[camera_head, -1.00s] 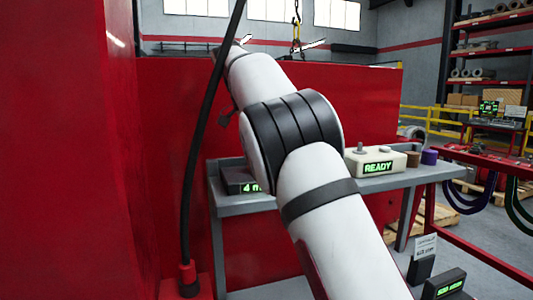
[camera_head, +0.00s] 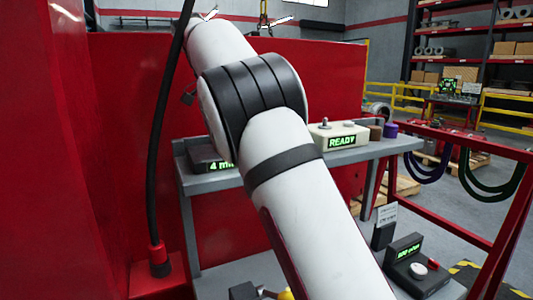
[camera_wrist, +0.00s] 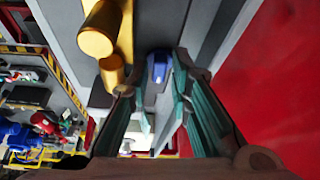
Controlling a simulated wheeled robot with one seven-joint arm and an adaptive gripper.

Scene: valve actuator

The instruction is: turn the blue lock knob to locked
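The blue lock knob (camera_wrist: 158,68) shows in the wrist view, near the top middle, set against a grey surface. A pale grey part lies just below it in the picture. My gripper (camera_wrist: 153,86) is open, with teal-padded fingers to the left and right of the knob. Whether either finger touches the knob I cannot tell. Nothing appears held.
Gold cylinders (camera_wrist: 98,30) stand close beside the left finger. A red wall (camera_wrist: 275,75) is at right. In the head view, a black cable (camera_head: 162,130) hangs left of my arm, and a grey bench (camera_head: 360,152) holds a READY box (camera_head: 338,136).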

